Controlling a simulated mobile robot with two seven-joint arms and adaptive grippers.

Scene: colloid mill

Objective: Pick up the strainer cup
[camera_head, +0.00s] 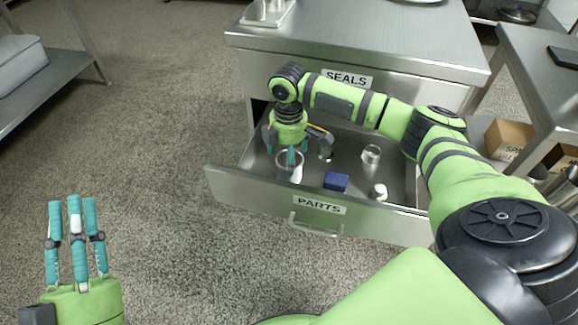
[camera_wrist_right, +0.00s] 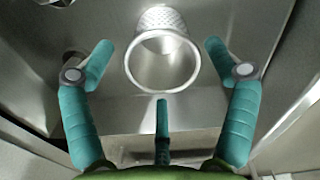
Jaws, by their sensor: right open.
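The strainer cup (camera_wrist_right: 164,20) is a metal cup with a perforated wall and a round open rim. In the right wrist view it lies between the fingers, its mouth facing the camera. In the head view the cup (camera_head: 289,171) is in the open drawer, near its left front, partly covered by the fingers. My right gripper (camera_head: 289,157) points down over it, open, with its teal fingers around the cup; no clear grip on it shows. My left gripper (camera_head: 72,203) is open and empty at the lower left, fingers pointing up, away from the drawer.
The drawer labelled PARTS (camera_head: 250,194) also holds a blue box (camera_head: 336,181), a clear cup (camera_head: 371,155) and a small white item (camera_head: 379,191). The counter (camera_head: 370,38) overhangs behind. Cardboard boxes (camera_head: 508,137) sit on a right shelf.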

